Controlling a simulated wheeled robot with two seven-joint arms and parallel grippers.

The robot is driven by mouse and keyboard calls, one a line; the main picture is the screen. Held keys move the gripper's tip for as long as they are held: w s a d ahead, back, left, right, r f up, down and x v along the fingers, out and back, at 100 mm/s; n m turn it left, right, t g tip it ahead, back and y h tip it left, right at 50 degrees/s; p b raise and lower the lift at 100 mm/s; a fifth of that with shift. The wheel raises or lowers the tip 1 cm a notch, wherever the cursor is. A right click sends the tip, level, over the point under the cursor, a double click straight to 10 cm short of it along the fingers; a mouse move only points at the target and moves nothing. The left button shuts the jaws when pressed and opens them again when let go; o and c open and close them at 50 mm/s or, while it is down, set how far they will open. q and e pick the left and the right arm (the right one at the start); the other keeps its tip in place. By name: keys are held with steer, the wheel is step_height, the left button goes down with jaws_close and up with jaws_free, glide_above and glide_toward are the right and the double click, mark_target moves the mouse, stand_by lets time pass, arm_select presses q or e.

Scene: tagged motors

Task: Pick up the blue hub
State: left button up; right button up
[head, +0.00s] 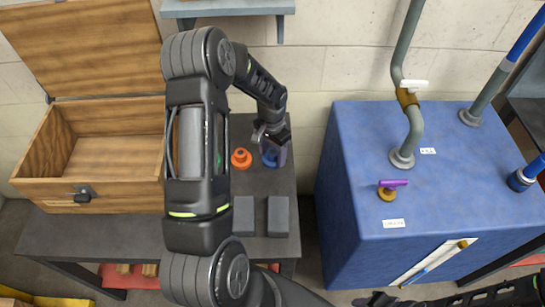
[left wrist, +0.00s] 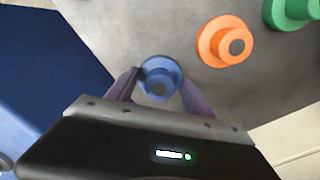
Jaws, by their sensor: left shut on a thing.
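The blue hub (left wrist: 158,78) sits between the two fingers of my left gripper (left wrist: 157,92) in the left wrist view. The fingers are shut on it from both sides. In the head view the blue hub (head: 269,159) shows only in part, below my left gripper (head: 275,146), on the dark table. I cannot tell whether it still touches the table top. The right gripper is not clearly in view; part of an arm of mine shows at the bottom right of the head view.
An orange hub (head: 241,158) stands just left of the blue one. A green hub (left wrist: 292,12) shows in the left wrist view. Two grey blocks (head: 243,216) (head: 278,216) lie nearer on the table. An open wooden box (head: 110,190) is at left, a blue cabinet (head: 450,215) at right.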

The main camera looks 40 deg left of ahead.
mark_target(273, 151)
arm_select(q)
jaws_close()
steer(key=shift+w+r, duration=0.1)
steer(key=shift+r, duration=0.4)
step_height(273, 151, up, 9)
steer(key=shift+r+b, duration=0.1)
steer(key=shift+b, duration=0.75)
steer(key=shift+d, duration=0.1)
